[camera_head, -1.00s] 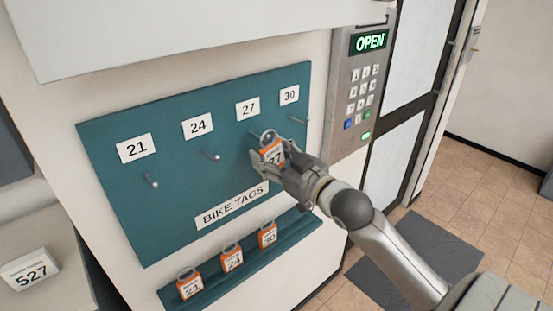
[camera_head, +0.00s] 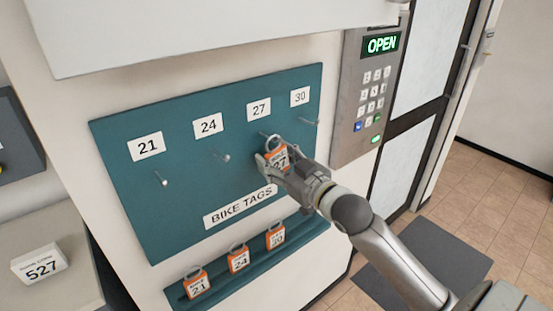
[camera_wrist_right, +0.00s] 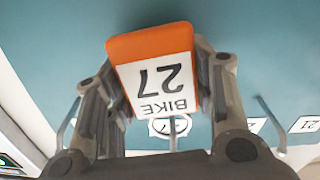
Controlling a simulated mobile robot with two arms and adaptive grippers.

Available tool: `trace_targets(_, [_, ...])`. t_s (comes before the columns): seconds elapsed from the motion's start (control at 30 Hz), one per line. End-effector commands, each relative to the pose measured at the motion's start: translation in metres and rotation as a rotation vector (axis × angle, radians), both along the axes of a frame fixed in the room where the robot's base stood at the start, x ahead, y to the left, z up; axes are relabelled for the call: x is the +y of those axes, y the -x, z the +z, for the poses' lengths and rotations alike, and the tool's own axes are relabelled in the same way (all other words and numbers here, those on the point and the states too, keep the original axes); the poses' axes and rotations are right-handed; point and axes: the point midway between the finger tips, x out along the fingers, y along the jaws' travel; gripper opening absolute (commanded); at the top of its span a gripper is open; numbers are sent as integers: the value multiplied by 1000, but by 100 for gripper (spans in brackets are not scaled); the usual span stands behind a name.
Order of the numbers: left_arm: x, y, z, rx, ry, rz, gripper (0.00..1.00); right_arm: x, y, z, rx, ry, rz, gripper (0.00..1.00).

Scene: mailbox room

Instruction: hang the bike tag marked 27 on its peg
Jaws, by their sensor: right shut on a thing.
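The orange bike tag marked 27 (camera_head: 279,157) is between the fingers of my right gripper (camera_head: 276,168), which is shut on it. Its metal ring is up, close to the peg (camera_head: 264,134) below the 27 label (camera_head: 259,109). I cannot tell whether the ring is around the peg or only in front of it. In the right wrist view the tag (camera_wrist_right: 155,75) appears upside down between the fingers (camera_wrist_right: 160,90). The teal board (camera_head: 190,190) is behind it. My left gripper is not in view.
Bare pegs stand below labels 21 (camera_head: 164,182), 24 (camera_head: 225,157) and 30 (camera_head: 312,121). Tags 21 (camera_head: 197,284), 24 (camera_head: 239,261) and 30 (camera_head: 275,238) rest on the ledge below. A keypad (camera_head: 368,95) reading OPEN is at the right. A 527 block (camera_head: 40,265) sits at left.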

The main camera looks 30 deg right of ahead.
Motion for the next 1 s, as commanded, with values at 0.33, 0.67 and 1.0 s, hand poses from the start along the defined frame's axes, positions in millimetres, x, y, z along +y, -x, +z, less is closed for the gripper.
trace_targets(0.33, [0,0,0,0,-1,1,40,0,0,0,0,0,0,69])
trace_targets(0.67, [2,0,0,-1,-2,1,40,0,0,0,0,0,0,75])
trace_targets(1.0, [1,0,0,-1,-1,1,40,-2,25,-1,3,0,0,75])
